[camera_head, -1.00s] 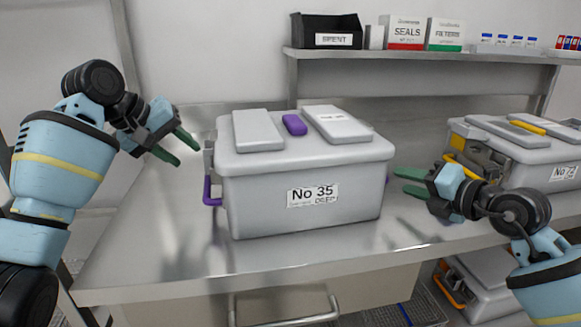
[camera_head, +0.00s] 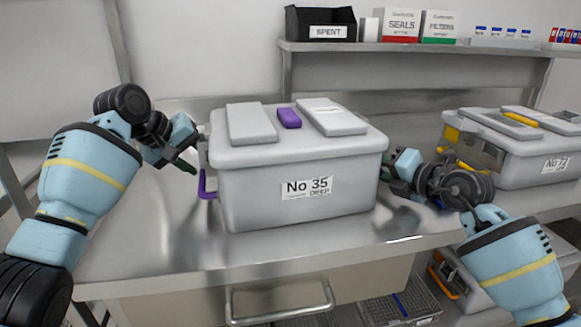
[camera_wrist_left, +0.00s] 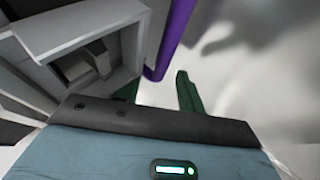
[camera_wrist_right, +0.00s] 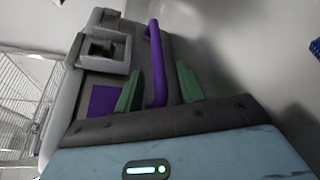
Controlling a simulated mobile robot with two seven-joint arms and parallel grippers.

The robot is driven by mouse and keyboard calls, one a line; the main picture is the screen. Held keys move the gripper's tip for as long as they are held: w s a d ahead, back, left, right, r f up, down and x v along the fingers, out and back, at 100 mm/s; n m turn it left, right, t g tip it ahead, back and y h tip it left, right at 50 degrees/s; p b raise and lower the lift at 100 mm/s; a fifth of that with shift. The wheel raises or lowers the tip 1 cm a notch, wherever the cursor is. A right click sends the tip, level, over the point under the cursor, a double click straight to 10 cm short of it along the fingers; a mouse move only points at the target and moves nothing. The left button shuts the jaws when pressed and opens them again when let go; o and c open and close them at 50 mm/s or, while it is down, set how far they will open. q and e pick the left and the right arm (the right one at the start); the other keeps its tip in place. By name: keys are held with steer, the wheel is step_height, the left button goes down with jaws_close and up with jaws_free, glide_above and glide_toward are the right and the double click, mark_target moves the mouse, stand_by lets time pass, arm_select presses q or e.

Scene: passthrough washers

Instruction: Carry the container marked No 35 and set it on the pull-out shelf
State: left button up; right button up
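The grey lidded container marked No 35 (camera_head: 300,205) stands upright on the steel counter in the head view, with a purple handle on its left side (camera_head: 203,187). My left gripper (camera_head: 188,163) is open beside that side; in the left wrist view the purple handle (camera_wrist_left: 178,38) ends just ahead of the spread green fingers. My right gripper (camera_head: 391,172) is at the container's right side. In the right wrist view its green fingers are open on either side of the other purple handle (camera_wrist_right: 156,65). I cannot tell which part is the pull-out shelf.
A front panel with a bar handle (camera_head: 280,313) is below the counter (camera_head: 130,262). The container marked No 72 (camera_head: 530,165) stands to the right. A wall shelf (camera_head: 420,48) behind holds a black SPENT bin (camera_head: 318,18) and boxes. Wire baskets (camera_head: 400,309) are below.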

arm_select(q)
steer(key=shift+w+d+f, duration=0.2)
steer(key=shift+f, duration=0.1)
arm_select(e)
steer(key=shift+w+a, duration=0.25)
steer(key=shift+w, duration=0.05)
arm_select(q)
jaws_close()
arm_select(e)
steer(key=shift+f, duration=0.1)
jaws_close()
arm_select(q)
steer(key=shift+a, duration=0.1)
stand_by(0.6)
steer(key=shift+w+r, duration=0.1)
steer(key=shift+r, duration=0.15)
arm_select(e)
steer(key=shift+d+r, duration=0.1)
steer(key=shift+r, duration=0.2)
